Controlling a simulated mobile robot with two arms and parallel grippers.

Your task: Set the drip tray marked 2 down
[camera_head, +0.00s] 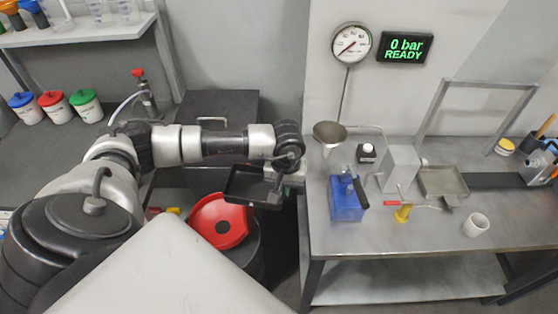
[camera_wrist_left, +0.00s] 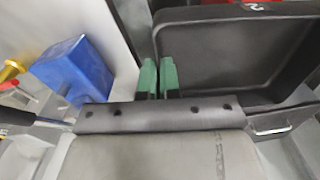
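The drip tray (camera_head: 246,190) is a shallow black tray, held in the air left of the metal workbench. In the left wrist view the tray (camera_wrist_left: 235,62) fills the upper right, and a white 2 shows on its far rim. My left gripper (camera_head: 276,177) is at the tray's right end. Its green fingers (camera_wrist_left: 158,78) are close together on the tray's edge, in the left wrist view. The tray looks roughly level. My right gripper is in neither view.
A red round pan (camera_head: 212,228) on a dark drum lies below and left of the tray. The workbench (camera_head: 400,238) carries a blue block (camera_head: 345,204), a grey box (camera_head: 399,170), a metal tray (camera_head: 440,178) and a white cup (camera_head: 475,225). Its front strip is mostly clear.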

